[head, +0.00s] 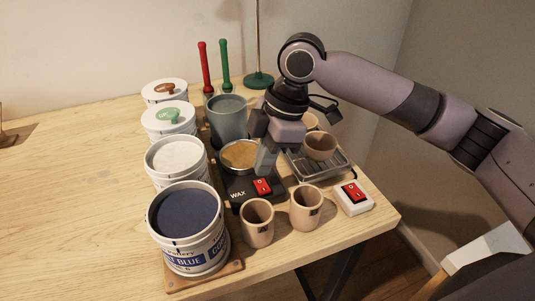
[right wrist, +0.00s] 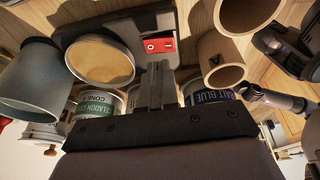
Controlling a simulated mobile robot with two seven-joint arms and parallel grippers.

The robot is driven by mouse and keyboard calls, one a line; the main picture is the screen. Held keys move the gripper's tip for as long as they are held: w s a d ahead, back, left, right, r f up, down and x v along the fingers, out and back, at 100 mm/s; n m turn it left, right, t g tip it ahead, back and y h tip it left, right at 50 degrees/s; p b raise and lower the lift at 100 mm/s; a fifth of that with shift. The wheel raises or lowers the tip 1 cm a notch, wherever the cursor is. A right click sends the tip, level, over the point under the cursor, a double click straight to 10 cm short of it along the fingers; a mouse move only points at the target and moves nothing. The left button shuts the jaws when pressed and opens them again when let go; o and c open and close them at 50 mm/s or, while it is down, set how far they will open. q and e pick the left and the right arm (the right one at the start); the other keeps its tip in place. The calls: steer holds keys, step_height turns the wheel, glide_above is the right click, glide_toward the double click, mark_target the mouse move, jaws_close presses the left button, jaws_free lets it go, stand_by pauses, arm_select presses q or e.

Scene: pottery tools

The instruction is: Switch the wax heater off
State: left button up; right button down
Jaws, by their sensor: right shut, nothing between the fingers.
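The wax heater (head: 236,192) is a black base marked WAX, with a round pan of tan wax (head: 240,155) on it. Its red rocker switch (head: 262,186) is on the front right of the base; I cannot tell which side is pressed. My right gripper (head: 265,160) is shut and empty, pointing down just behind the switch, beside the pan. In the right wrist view the shut fingers (right wrist: 158,85) point at the red switch (right wrist: 159,45), with the pan (right wrist: 100,60) beside them. Contact is not clear. My left gripper is not seen.
Two brown cups (head: 257,222) stand in front of the heater. A white box with another red switch (head: 352,192) is at the right, by a wire-rack tray (head: 343,171) with cups. A grey-blue pot (head: 228,121) stands behind; glaze buckets (head: 188,228) line the left. The table's left is clear.

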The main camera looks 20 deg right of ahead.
steer(key=w+v, duration=0.2)
steer(key=v, duration=0.8)
steer(key=shift+w+r+p, duration=0.2)
steer(key=shift+r+p, duration=0.1)
steer(key=shift+r, duration=0.15)
steer(key=shift+a, duration=0.15)
